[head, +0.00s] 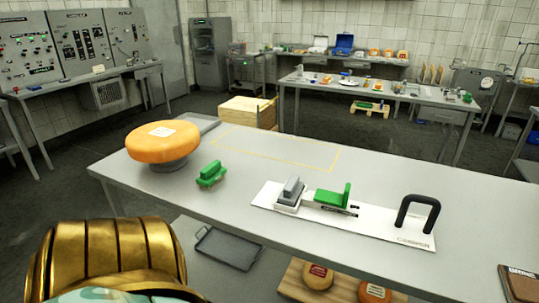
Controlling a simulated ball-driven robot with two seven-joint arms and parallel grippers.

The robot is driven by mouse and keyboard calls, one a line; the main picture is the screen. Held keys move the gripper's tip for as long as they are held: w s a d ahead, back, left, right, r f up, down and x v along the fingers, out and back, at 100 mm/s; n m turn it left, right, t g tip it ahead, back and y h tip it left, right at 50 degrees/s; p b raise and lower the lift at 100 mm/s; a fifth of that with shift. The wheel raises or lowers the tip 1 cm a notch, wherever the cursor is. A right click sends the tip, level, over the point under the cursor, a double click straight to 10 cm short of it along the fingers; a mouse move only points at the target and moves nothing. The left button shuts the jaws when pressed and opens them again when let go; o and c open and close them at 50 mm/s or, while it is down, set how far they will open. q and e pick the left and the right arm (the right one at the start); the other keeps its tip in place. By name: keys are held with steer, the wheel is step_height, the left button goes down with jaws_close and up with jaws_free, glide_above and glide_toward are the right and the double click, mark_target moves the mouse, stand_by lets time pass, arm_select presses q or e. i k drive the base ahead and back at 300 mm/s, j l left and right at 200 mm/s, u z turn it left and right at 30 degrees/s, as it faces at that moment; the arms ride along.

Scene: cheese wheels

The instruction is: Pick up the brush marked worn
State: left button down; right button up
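A green brush-like block (211,175) sits on the grey table (240,201), right of the cheese wheel. A long white board (374,222) lies on the table. On its left part sits a grey brush-like block (290,192). Beside that is a green block with an upright piece (336,196), with a small dark label strip at its front. I cannot read "worn" on any of these. Neither of my grippers is in view.
An orange cheese wheel (156,141) rests on a round grey stand at the table's left. A black handle (418,214) rises from the board's right end. A yellow outline (283,149) marks clear tabletop at the back. A grey tray (228,247) and orange wheels (318,275) lie lower down.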

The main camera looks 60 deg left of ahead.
mark_target(289, 197)
steer(key=j+u, duration=0.2)
steer(key=u, duration=1.4)
steer(key=k+j, duration=0.05)
